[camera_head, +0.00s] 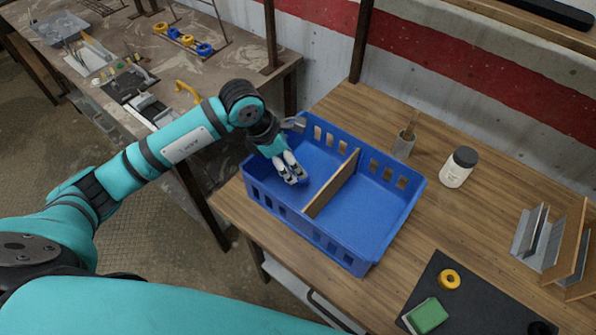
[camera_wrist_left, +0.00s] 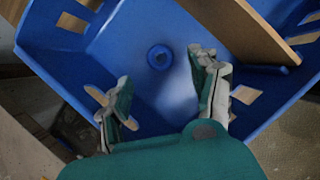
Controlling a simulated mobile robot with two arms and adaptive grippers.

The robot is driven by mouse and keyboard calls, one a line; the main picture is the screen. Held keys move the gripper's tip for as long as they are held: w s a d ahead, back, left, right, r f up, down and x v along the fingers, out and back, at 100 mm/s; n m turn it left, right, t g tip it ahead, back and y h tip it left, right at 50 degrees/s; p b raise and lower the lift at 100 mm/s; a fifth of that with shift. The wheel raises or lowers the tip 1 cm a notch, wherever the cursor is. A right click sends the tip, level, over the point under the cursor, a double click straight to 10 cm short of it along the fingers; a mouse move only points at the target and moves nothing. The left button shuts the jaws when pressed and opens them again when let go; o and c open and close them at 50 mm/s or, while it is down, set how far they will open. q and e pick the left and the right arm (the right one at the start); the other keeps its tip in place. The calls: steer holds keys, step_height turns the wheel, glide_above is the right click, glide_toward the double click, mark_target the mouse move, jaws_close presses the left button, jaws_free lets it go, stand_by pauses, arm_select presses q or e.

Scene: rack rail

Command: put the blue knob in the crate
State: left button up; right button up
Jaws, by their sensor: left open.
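The blue crate (camera_head: 345,258) stands on the wooden table, split by a wooden divider (camera_head: 332,184) into two compartments. My left gripper (camera_head: 292,178) reaches into the left compartment. In the left wrist view, my left gripper (camera_wrist_left: 160,98) is open, its two fingers apart with nothing between them. The blue knob (camera_wrist_left: 159,57), round with a dark centre, lies on the crate floor just beyond the fingertips, apart from them. In the head view I cannot make the knob out clearly by the fingers. My right gripper is not in view.
Behind the crate stand a grey cup (camera_head: 404,145) with a stick and a white jar (camera_head: 458,167) with a dark lid. A dark mat (camera_head: 455,300) at the front right holds a yellow ring (camera_head: 449,280) and a green sponge (camera_head: 427,316). Metal and wooden plates (camera_head: 540,240) stand at right.

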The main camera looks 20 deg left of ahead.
arm_select(q)
steer(key=shift+b+v, duration=0.3)
steer(key=shift+v, duration=2.3)
steer(key=shift+d, duration=0.1)
